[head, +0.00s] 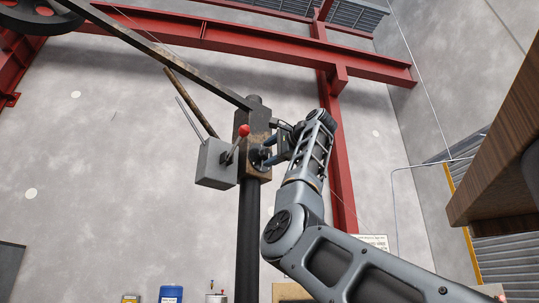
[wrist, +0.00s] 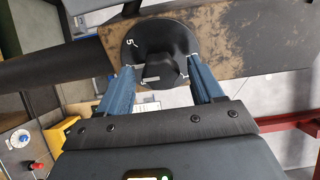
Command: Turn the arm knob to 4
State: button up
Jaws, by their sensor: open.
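The arm knob (wrist: 160,70) is a round black knob on a wider black dial plate (wrist: 172,30), close ahead in the wrist view. A white "5" shows on the plate's upper left, and a pale mark sits at the knob's lower left. No 4 can be read. My gripper (wrist: 162,84) is open, with one blue finger on each side of the knob; I cannot tell whether they touch it. In the head view my gripper (head: 270,153) is at the right side of the worn brown housing (head: 257,124), largely hiding the knob.
The housing tops a black post (head: 248,230) and carries a long beam (head: 160,45). A wooden board (head: 495,150) overhangs at right. Blue and yellow containers stand low at the back.

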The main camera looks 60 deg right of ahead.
jog(key=b+v, duration=0.2)
jog(key=v, duration=0.5)
jog(key=shift+s+f, duration=0.1)
jog(key=shift+s, duration=0.05)
dwell(0.4)
